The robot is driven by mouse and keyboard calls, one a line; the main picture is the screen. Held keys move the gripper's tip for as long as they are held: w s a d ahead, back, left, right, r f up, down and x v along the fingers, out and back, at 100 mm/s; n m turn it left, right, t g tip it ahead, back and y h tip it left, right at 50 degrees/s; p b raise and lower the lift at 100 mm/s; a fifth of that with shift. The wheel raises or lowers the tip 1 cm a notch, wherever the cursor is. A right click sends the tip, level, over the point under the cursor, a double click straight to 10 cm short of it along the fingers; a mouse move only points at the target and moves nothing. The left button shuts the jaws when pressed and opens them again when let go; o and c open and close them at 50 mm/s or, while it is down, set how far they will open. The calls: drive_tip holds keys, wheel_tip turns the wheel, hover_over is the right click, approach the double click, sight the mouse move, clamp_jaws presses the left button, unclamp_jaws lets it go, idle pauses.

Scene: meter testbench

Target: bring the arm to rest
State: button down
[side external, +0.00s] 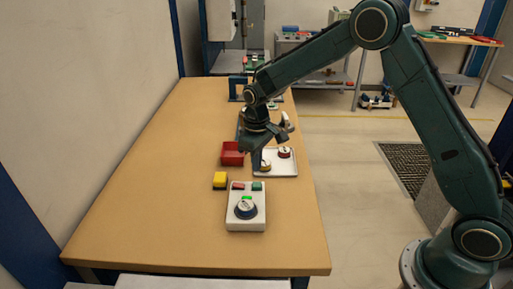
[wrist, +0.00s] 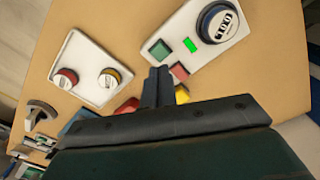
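My gripper (side external: 256,166) hangs low over the wooden table, fingers pointing down, near the left edge of the white tray in the side view. In the wrist view its two dark fingers (wrist: 158,75) lie together with nothing visible between them. The white tray (side external: 287,171) holds two round meters, one with a red rim (side external: 284,152) and one with a yellow rim (side external: 265,166); the tray also shows in the wrist view (wrist: 92,82). A white test device (side external: 246,223) carries a dark blue round meter (side external: 246,208), a lit green display, and red and green buttons.
A red bin (side external: 232,153) stands left of my gripper, and a yellow block (side external: 220,180) sits in front of it. More equipment stands at the table's far end. The table's left side (side external: 160,170) is clear. Shelves and another bench stand in the background.

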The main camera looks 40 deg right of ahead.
drive_tip(key=shift+r, duration=0.15)
drive_tip(key=s+d+r+m+t, duration=0.1)
drive_tip(key=s+r, duration=0.5)
drive_tip(key=r, duration=0.3)
drive_tip(key=s+d+r+t, duration=0.1)
drive_tip(key=s+r+t, duration=0.1)
drive_tip(key=s+r, duration=0.55)
drive_tip(key=s+d+r+m+t, duration=0.1)
drive_tip(key=s+r+m+t, duration=0.1)
drive_tip(key=s, duration=1.6)
drive_tip(key=shift+s+r+t, duration=0.3)
drive_tip(key=shift+s+r, duration=0.1)
drive_tip(key=shift+r, duration=0.5)
